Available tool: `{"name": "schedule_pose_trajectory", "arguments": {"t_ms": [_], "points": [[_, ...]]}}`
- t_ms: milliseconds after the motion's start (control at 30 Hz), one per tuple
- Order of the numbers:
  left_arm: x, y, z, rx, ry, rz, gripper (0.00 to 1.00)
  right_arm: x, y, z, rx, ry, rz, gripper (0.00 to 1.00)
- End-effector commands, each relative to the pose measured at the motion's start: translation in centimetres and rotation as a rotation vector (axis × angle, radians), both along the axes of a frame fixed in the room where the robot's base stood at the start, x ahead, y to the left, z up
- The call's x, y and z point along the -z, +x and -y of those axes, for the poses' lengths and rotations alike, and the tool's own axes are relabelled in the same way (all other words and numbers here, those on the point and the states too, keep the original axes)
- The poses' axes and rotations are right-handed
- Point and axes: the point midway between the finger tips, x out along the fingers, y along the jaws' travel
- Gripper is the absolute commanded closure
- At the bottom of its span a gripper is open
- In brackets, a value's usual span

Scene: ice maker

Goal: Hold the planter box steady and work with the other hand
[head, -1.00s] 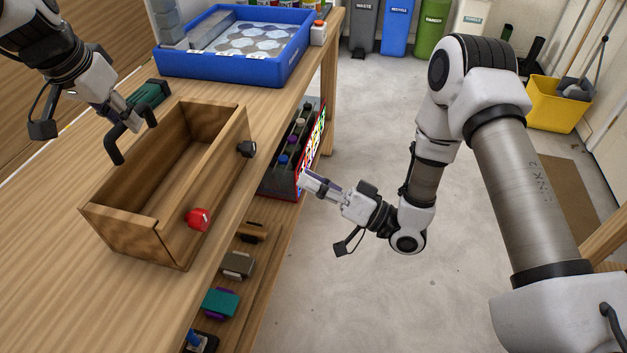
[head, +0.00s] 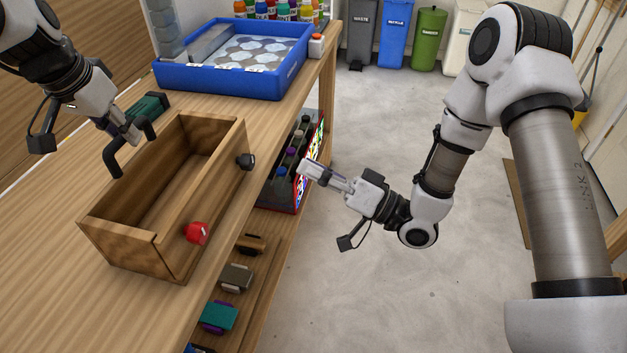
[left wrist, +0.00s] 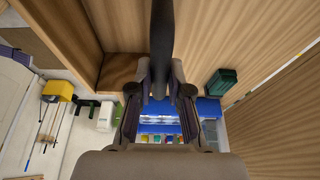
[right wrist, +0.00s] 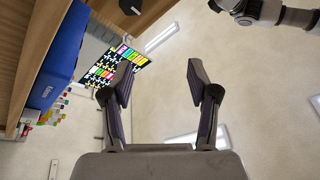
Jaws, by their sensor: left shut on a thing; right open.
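The wooden planter box (head: 205,219) stands upright and open-topped on the wooden workbench. A black bar handle (head: 111,160) is on its left side. A red knob (head: 196,233) and a black knob (head: 245,161) are on its right side. My left gripper (head: 133,133) is shut on the handle; the left wrist view shows the handle (left wrist: 162,40) between its fingers, with part of the box (left wrist: 121,70) beside it. My right gripper (head: 304,170) is open and empty, out past the bench edge to the right of the box; its spread fingers show in the right wrist view (right wrist: 160,82).
A blue tray (head: 222,83) sits at the bench's far end, with bottles behind it. A dark green object (head: 151,106) lies behind the handle. A crate of bottles (head: 290,175) and small items fill the lower shelf. Bins (head: 396,38) stand at the back. The floor right of the bench is open.

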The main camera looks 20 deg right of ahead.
Motion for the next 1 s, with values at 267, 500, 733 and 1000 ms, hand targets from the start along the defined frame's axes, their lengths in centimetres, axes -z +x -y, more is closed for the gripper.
{"name": "schedule_pose_trajectory", "arguments": {"t_ms": [267, 500, 733, 1000], "points": [[0.1, -0.1, 0.0, 0.0, 0.0, -0.002, 1.0, -0.2, 0.0, 0.0, 0.0, 0.0, -0.002, 0.4], [0.1, -0.1, 0.0, 0.0, 0.001, -0.003, 1.0, 0.3, -1.1, 1.4, 0.005, 0.003, -0.004, 0.4], [0.1, -0.1, 0.0, 0.0, 0.001, -0.003, 1.0, 1.1, -2.9, 3.4, 0.005, 0.004, -0.003, 0.4], [0.1, -0.1, 0.0, 0.0, 0.001, -0.003, 1.0, 1.9, -4.4, 5.0, 0.002, 0.001, -0.002, 0.4]]}}
